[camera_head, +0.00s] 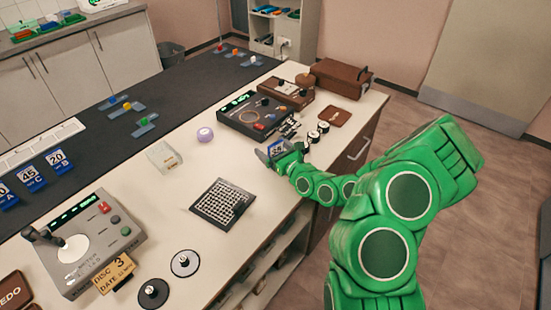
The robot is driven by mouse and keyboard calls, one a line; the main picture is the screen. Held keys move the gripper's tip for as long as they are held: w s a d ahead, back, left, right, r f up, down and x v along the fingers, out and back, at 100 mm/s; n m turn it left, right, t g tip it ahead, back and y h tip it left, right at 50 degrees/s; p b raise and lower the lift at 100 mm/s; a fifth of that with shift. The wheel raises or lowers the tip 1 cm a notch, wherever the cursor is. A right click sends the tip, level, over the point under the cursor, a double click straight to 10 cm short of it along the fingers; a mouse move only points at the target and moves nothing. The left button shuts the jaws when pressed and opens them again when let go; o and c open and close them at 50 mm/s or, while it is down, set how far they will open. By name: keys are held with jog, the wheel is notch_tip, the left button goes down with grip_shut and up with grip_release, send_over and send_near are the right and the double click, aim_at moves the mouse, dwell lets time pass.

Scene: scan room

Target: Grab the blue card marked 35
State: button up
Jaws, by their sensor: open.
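A small blue card (277,148) with a white number panel stands at my gripper, near the right part of the white counter. Its number looks like 35 but is small and partly hidden. My gripper (268,155) is open at the card, with a grey finger showing on its left side. I cannot tell whether the card is between the fingers or just behind them. My green arm reaches in from the lower right. Other blue cards, marked 45 C (32,178) and 20 B (59,163), stand at the far left, with another cut off at the edge.
A black console (250,116) lies behind the gripper, with small black-and-white knobs (318,130) to its right. A keypad grid (223,205), a clear box (164,157) and a purple ball (205,134) are to the left. A grey joystick console (88,243) stands lower left. Bare counter surrounds the keypad.

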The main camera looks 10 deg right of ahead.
jog(key=c, duration=1.1)
jog(key=shift+r, duration=0.1)
